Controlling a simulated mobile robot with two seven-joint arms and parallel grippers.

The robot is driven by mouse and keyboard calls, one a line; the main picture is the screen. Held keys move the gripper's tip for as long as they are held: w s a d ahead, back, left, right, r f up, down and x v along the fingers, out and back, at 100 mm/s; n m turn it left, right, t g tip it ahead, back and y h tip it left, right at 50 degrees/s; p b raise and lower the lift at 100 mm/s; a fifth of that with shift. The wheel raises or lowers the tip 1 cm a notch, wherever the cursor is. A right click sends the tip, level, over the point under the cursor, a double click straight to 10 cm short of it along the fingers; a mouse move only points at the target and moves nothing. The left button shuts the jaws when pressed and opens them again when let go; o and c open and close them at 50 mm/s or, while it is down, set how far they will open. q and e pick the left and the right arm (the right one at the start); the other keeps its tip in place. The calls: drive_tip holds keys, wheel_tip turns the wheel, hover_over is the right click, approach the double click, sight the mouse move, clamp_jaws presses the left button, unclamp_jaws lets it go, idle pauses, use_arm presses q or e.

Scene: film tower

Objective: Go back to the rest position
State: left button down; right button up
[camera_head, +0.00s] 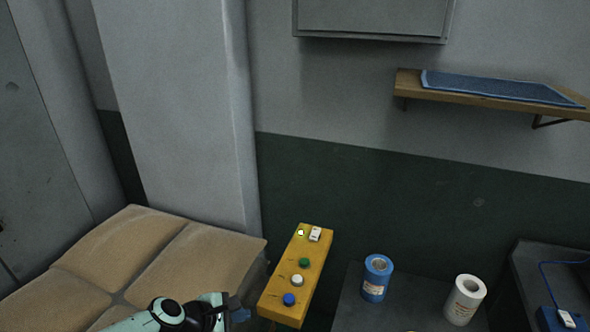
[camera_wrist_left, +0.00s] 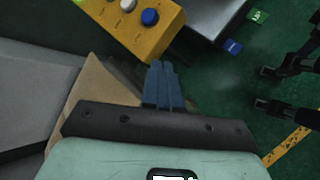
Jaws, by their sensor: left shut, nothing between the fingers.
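My left gripper (camera_head: 238,308) is at the bottom of the head view, just left of the near end of a yellow button box (camera_head: 298,275). In the left wrist view its blue-grey fingers (camera_wrist_left: 163,80) are together with nothing between them. They point toward the yellow box (camera_wrist_left: 150,38), and whether they touch it cannot be told. My right gripper does not show in the head view.
Tan cushioned padding (camera_head: 190,250) lies left of the box. A blue roll (camera_head: 377,278) and a white roll (camera_head: 464,300) stand on a dark table (camera_head: 400,316) to the right. A wall shelf (camera_head: 410,86) holds a blue mat (camera_head: 500,88). Green floor (camera_wrist_left: 225,80) shows below.

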use_arm(q)
drive_tip(key=s+a+f+m+g+y, duration=0.1)
drive_tip(key=s+f+m+g, duration=0.2)
drive_tip(key=f, duration=0.9)
drive_tip(key=s+a+f+m+g+y, duration=0.1)
drive_tip(key=s+f+m+y, duration=0.3)
drive_tip(key=f, duration=0.7)
drive_tip(key=s+d+f+m+g+h, duration=0.1)
drive_tip(key=s+f+m, duration=0.2)
drive_tip(key=s+f, duration=0.4)
drive_tip(key=s+d+f+m+g+h, duration=0.1)
drive_tip(key=s+f+m+g, duration=0.1)
drive_tip(key=s+f+m, duration=0.2)
drive_tip(key=s+f, duration=0.3)
drive_tip(key=s, duration=0.5)
drive_tip(key=shift+s+f, duration=0.25)
drive_tip(key=shift+s, duration=0.1)
